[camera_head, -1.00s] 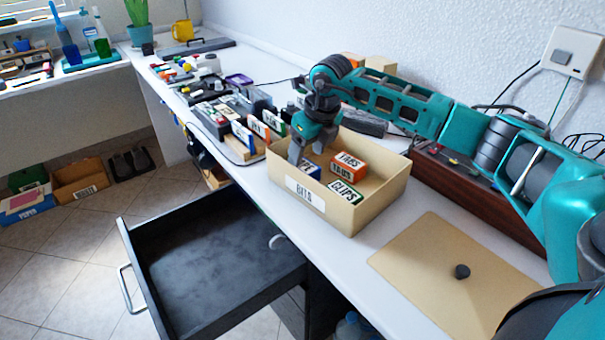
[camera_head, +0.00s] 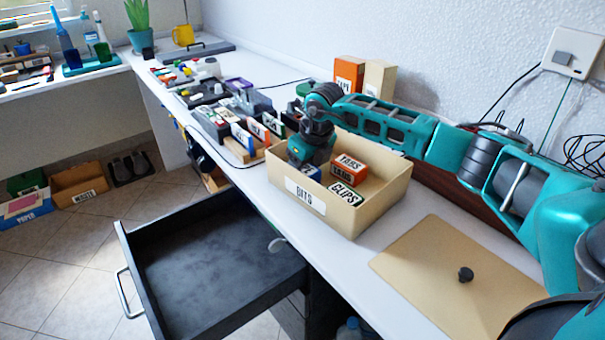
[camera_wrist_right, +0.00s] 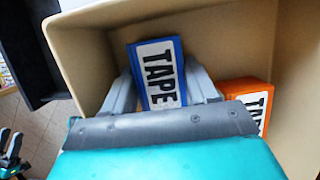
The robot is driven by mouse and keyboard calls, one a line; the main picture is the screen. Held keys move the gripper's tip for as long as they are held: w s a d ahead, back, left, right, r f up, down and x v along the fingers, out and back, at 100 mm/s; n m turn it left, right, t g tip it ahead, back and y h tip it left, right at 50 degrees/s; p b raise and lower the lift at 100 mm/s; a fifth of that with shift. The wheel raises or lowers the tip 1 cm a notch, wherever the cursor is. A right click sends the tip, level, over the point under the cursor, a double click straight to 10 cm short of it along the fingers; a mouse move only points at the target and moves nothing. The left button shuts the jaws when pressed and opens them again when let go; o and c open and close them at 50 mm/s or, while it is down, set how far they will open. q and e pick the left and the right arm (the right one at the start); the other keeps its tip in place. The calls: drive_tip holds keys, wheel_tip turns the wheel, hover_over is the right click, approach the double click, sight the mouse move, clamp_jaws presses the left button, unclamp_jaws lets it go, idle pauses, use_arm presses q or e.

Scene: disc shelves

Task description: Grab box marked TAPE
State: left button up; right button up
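The box marked TAPE (camera_wrist_right: 158,75) is blue with a white label and stands inside the tan open box marked BITS (camera_head: 325,210). In the head view only a blue and white part of it (camera_head: 312,173) shows below my right gripper. My right gripper (camera_wrist_right: 158,82) points down into the BITS box, with one finger on each side of the TAPE box. The fingers look open around it; whether they touch its sides is hard to see. In the head view the fingertips are hidden.
An orange TABS box (camera_head: 350,168) and a green CLIPS box (camera_head: 345,193) lie close by in the BITS box. A tan lid with a dark knob (camera_head: 425,265) lies on the table at right. An empty open drawer (camera_head: 205,270) juts out below the front edge.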

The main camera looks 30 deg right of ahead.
drive_tip(key=shift+c, duration=1.3)
drive_tip(key=shift+r, duration=0.1)
